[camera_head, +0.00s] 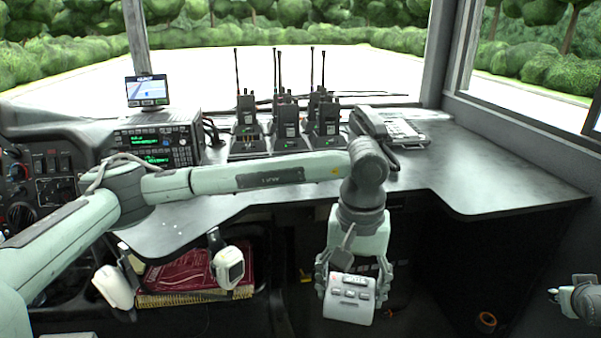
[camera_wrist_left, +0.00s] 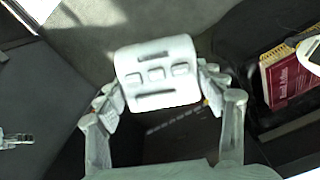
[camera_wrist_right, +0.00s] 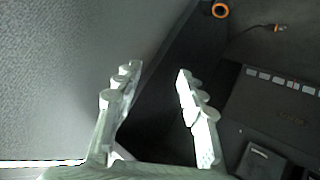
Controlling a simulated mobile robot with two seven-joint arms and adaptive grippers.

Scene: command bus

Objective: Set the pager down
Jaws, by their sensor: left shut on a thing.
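The pager (camera_head: 349,298) is a small white-grey box with several buttons on its face. My left gripper (camera_head: 352,280) is shut on it and holds it in the air, in front of and below the desk's front edge. In the left wrist view the pager (camera_wrist_left: 158,73) sits between the two fingers (camera_wrist_left: 160,95). The grey desk (camera_head: 480,165) is behind and above it. My right gripper (camera_wrist_right: 155,85) is open and empty in the right wrist view. In the head view only a part of the right gripper (camera_head: 565,294) shows at the right edge.
Several radios stand in chargers (camera_head: 248,147) at the back of the desk. A desk phone (camera_head: 390,128) is right of them, and a radio console (camera_head: 158,143) is at left. The desk's right part is clear. Red books (camera_head: 200,270) lie below the desk. An orange ring (camera_wrist_right: 220,10) is on the floor.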

